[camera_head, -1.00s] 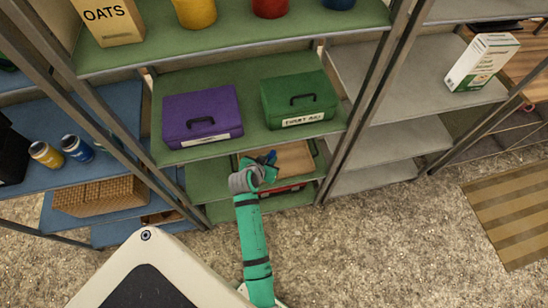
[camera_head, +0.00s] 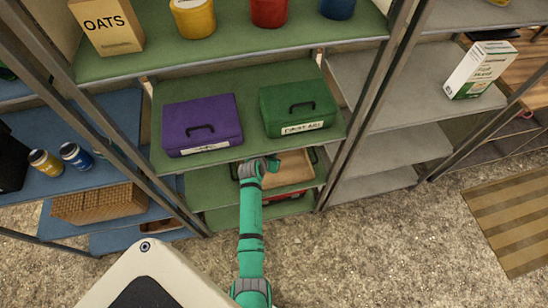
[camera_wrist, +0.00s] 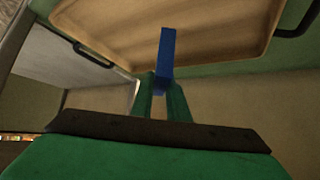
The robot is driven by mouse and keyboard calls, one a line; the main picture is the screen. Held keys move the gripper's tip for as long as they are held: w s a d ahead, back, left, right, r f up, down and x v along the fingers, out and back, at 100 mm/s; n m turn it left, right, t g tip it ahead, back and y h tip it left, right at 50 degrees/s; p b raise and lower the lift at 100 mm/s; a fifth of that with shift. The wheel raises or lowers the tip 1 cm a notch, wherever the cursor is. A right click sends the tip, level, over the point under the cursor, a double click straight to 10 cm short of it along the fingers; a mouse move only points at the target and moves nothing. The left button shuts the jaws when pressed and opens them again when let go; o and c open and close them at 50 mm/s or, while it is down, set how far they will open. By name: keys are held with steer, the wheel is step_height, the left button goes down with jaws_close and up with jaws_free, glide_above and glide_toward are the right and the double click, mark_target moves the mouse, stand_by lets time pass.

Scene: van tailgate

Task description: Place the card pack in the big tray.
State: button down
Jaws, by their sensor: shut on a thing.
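The card pack (camera_wrist: 167,55) is a narrow blue block in the wrist view, held between the green fingers of my gripper (camera_wrist: 163,92). In the head view my gripper (camera_head: 272,164) reaches in under the upper shelf, and the pack is hidden there. The big tray (camera_head: 296,170) is tan with dark handles and sits on the lower green shelf. In the wrist view the pack overlaps the tray (camera_wrist: 110,25) and its near rim. I cannot tell whether the pack touches the tray.
The green shelf above the tray holds a purple box (camera_head: 202,124) and a green first-aid box (camera_head: 300,107), close above my arm. A red thing (camera_head: 285,196) shows below the tray's shelf. A metal post (camera_head: 350,135) stands to the right.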

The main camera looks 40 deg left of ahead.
steer(key=shift+d+x, duration=0.15)
steer(key=shift+x, duration=0.65)
steer(key=shift+d+x, duration=0.15)
steer(key=shift+x, duration=0.6)
step_height(320, 180, down, 3)
steer(key=shift+s+a+f, duration=0.1)
steer(key=shift+s+a, duration=0.05)
steer(key=shift+s, duration=0.05)
steer(key=shift+f, duration=0.2)
steer(key=c, duration=1.7)
jaws_free()
steer(key=shift+w, duration=0.1)
steer(key=shift+d+r, duration=0.25)
steer(key=shift+r, duration=0.15)
steer(key=v, duration=1.1)
steer(key=shift+s+r, duration=0.1)
steer(key=shift+s, duration=0.35)
